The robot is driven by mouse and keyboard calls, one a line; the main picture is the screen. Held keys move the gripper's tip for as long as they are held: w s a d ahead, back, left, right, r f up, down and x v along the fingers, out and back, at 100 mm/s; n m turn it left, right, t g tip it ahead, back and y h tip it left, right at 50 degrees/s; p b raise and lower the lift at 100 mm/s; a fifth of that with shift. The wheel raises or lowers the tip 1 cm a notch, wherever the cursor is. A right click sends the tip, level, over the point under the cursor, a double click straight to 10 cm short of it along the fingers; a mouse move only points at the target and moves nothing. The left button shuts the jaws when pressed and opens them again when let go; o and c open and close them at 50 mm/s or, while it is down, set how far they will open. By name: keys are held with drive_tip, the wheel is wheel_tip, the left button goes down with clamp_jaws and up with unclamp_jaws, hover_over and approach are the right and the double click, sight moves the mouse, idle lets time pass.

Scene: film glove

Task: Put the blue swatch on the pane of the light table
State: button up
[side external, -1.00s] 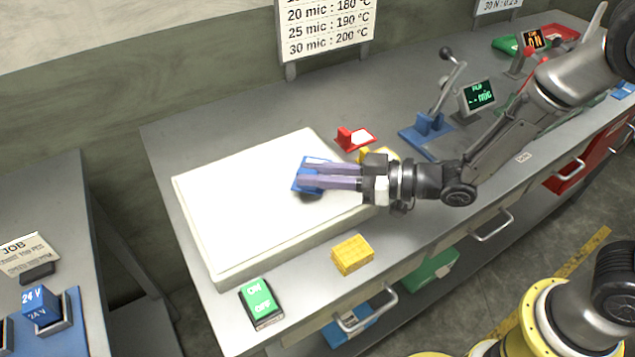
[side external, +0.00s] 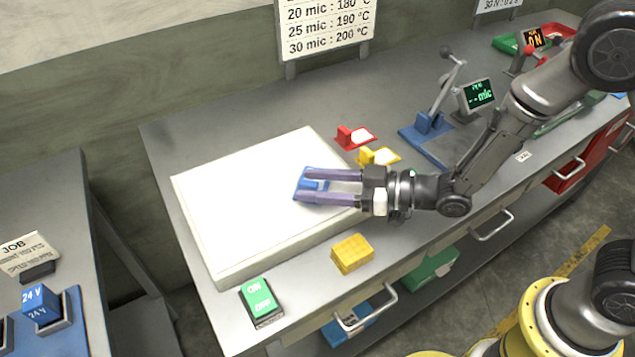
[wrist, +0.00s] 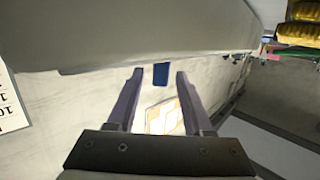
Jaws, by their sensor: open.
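The blue swatch (side external: 311,185) appears to lie on the white pane of the light table (side external: 235,200), near its right end. Its blue block shows between my fingers, and the fingers cover parts of it. My gripper (side external: 305,186) is open, its two purple fingers reaching left over the swatch, one on each side of the block. Whether a finger touches the swatch I cannot tell. In the wrist view the open fingers (wrist: 158,90) stand apart with a small dark blue patch between their tips; I cannot tell if that is the swatch.
A red swatch (side external: 355,137) and a yellow swatch (side external: 378,157) lie behind the light table's right end. A yellow block (side external: 352,253) and a green ON/OFF switch (side external: 260,301) sit in front. A blue-based lever device (side external: 428,128) stands further right.

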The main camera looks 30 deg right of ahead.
drive_tip(key=shift+r, duration=0.1)
drive_tip(key=shift+s+d+r, duration=0.1)
drive_tip(key=v, duration=1.1)
drive_tip(key=shift+s+d, duration=0.25)
drive_tip(key=w+d+r+m+h, duration=0.1)
drive_tip(key=d+r+m+h, duration=0.1)
drive_tip(key=d+h, duration=0.4)
drive_tip(key=w+d+r+m+h, duration=0.1)
drive_tip(key=d+r+m+h, duration=0.25)
drive_tip(key=d, duration=0.45)
drive_tip(key=s+d+r+m+g+h, duration=0.1)
drive_tip(key=s+g, duration=0.2)
drive_tip(key=s, duration=0.6)
drive_tip(key=s+d+r+m+g+h, duration=0.1)
drive_tip(key=s+d+m+g, duration=0.1)
drive_tip(key=s, duration=0.6)
drive_tip(key=shift+s+r+g, duration=0.35)
drive_tip(key=shift+r+g, duration=0.05)
